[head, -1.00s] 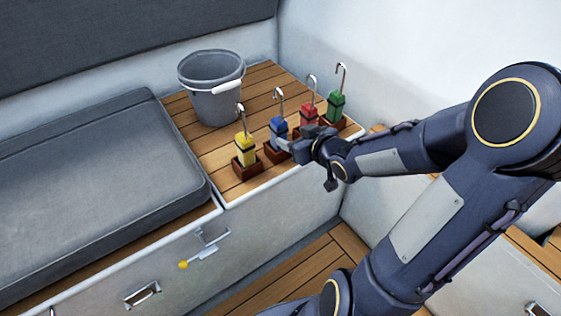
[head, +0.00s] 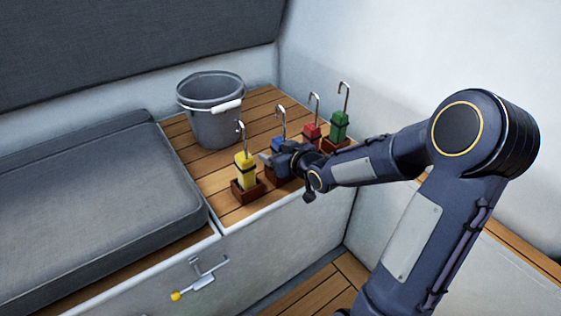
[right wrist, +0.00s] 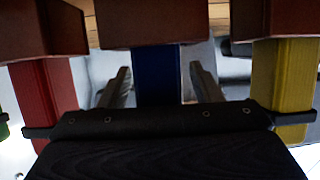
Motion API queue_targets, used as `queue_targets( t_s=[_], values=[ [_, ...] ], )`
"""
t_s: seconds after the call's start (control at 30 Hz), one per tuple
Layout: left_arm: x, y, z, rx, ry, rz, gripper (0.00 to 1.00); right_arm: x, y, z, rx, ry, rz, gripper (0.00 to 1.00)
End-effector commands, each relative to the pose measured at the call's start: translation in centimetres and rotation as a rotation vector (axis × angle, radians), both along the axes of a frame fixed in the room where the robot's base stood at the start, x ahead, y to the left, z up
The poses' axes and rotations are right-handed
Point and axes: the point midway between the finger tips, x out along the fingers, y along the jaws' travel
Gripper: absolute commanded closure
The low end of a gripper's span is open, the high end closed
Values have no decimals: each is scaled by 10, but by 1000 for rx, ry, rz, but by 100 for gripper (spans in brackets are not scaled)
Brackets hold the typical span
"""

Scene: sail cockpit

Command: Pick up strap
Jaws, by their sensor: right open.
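Several rolled straps with metal hooks stand upright in brown holders on the slatted wooden top: yellow (head: 245,171), blue (head: 278,143), red (head: 311,132) and green (head: 339,126). My right gripper (head: 268,158) is open at the blue strap and hides much of it and its holder in the head view. In the right wrist view, the blue strap (right wrist: 155,76) stands between the two fingers (right wrist: 163,86), with a gap visible on each side. The red strap (right wrist: 45,95) and yellow strap (right wrist: 286,85) are outside the fingers. My left gripper is not in view.
A grey bucket (head: 212,122) with a white-gripped handle stands behind the straps. A grey cushion (head: 95,200) lies to the left. A pale wall (head: 400,60) rises behind and right. The neighbouring straps leave little room beside the gripper.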

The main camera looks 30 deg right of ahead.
Motion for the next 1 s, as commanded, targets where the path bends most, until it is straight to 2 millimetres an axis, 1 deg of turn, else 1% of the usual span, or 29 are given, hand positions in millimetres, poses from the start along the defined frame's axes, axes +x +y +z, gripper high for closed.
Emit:
queue_targets(
  t_s=[0.03, 0.07, 0.47, 0.67, 0.77, 0.87, 1.0],
  values=[
    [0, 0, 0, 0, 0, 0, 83, 0, 0, 0, 0, 0, 0, 42],
    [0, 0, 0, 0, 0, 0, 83, 0, 0, 0, 0, 0, 0, 46],
    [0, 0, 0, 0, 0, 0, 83, -1, 0, 0, 0, 0, 0, 98],
    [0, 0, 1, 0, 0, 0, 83, 0, 0, 1, 0, -2, -1, 99],
    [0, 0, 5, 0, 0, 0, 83, 0, 0, 8, -1, -3, -1, 99],
    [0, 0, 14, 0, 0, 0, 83, 0, 0, 25, -1, -5, -1, 99],
    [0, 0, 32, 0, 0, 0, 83, 0, 0, 56, -2, -5, 0, 99]
  ],
)
